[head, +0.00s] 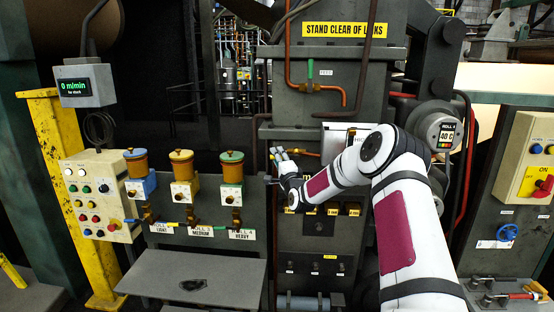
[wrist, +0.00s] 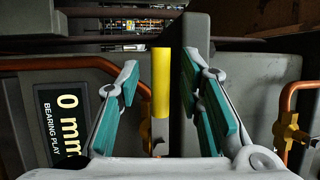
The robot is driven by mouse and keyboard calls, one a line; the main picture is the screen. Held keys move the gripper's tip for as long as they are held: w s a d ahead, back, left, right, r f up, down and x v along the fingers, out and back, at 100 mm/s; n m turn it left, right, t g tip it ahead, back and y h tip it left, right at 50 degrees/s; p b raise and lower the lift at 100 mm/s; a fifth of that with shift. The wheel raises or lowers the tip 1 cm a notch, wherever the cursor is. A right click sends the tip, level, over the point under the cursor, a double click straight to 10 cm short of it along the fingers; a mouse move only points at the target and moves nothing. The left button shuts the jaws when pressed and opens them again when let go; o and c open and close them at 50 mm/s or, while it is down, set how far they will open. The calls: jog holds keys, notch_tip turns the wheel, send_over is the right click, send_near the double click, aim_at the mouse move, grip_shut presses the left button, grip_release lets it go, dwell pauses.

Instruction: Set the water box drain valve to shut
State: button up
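In the wrist view a yellow lever handle (wrist: 161,82) stands upright between the two teal-padded fingers of my gripper (wrist: 160,95). Gaps show on both sides of it, and the fingers are open. A metal stem shows below the handle. I cannot read a label that names it as the water box drain valve. In the head view my gripper (head: 278,153) is at the left side of the machine column, beside a copper pipe, and hides most of what is there. A green-handled valve (head: 310,72) sits higher on the column, above a copper pipe.
In the wrist view a "BEARING PLAY" display (wrist: 63,122) is at left and a brass valve on a copper pipe (wrist: 291,130) at right. In the head view a bench with coloured pots (head: 181,165) stands left of my gripper. A yellow post (head: 70,180) is farther left.

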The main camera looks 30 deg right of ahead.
jog(key=shift+w, duration=0.3)
grip_shut()
